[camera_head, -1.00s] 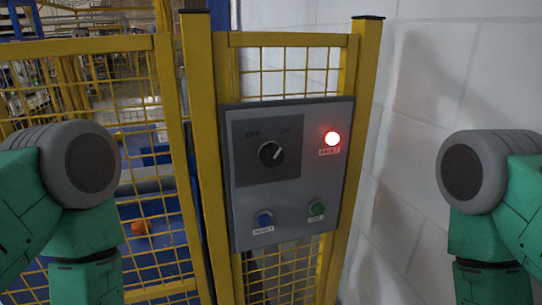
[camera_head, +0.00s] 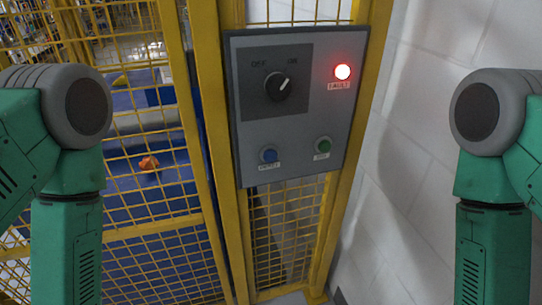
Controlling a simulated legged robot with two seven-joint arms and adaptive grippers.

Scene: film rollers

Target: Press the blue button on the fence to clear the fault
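The blue button (camera_head: 269,155) sits at the lower left of a grey control panel (camera_head: 340,120) on the yellow fence (camera_head: 207,100). A small label is under it. The red fault light (camera_head: 342,72) at the panel's upper right is lit. A green button (camera_head: 323,144) is to the right of the blue one, and a black rotary switch (camera_head: 277,86) is above. My green arms show at the left and right edges, both apart from the panel. Neither gripper is in view; both forearms run down out of the picture.
Yellow mesh fence panels stand left of and below the control panel. A white block wall (camera_head: 430,180) is on the right. Behind the left mesh are blue surfaces and a small orange object (camera_head: 149,163). The space between my arms before the panel is clear.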

